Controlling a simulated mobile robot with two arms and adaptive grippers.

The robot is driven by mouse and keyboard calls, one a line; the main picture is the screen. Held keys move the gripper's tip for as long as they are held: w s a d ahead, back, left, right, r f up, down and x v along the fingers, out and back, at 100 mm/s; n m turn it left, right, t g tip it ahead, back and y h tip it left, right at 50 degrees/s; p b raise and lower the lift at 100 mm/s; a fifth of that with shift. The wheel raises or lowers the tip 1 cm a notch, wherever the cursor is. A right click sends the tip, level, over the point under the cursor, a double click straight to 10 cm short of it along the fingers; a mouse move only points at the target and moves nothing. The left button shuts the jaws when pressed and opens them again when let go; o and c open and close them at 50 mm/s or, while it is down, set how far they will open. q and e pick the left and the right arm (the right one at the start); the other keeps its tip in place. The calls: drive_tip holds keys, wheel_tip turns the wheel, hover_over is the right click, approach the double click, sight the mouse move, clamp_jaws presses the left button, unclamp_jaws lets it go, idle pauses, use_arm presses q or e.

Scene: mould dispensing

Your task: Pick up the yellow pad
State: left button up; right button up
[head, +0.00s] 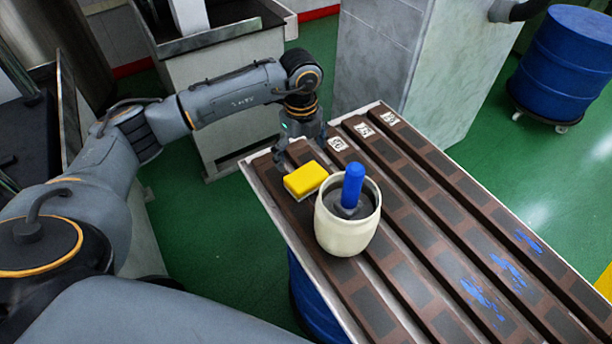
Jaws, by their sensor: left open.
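The yellow pad (305,179) lies on the brown slatted table top (393,206), near its far left corner. It is a small block with a paler underside. My left gripper (299,147) is open and points down just behind the pad, apart from it in the picture. Its fingers are dark and partly hard to make out against the slats. My right gripper is not in view.
A cream pot (342,232) with a blue-handled tool (352,184) stands right in front of the pad, close to it. Blue smears mark the slats at right.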

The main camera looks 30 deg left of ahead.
sight(304, 174)
use_arm(q)
drive_tip(key=f, duration=0.3)
drive_tip(key=shift+w+d+f, duration=0.1)
drive_tip(key=shift+w+f, duration=0.1)
drive_tip(key=shift+f, duration=0.1)
wheel_tip(304, 174, down, 4)
drive_tip(key=shift+d+r+p, duration=0.15)
drive_tip(key=shift+r+p, duration=0.05)
drive_tip(key=shift+p, duration=0.45)
drive_tip(key=shift+f, duration=0.5)
drive_tip(key=c, duration=0.7)
drive_tip(key=shift+c, duration=0.6)
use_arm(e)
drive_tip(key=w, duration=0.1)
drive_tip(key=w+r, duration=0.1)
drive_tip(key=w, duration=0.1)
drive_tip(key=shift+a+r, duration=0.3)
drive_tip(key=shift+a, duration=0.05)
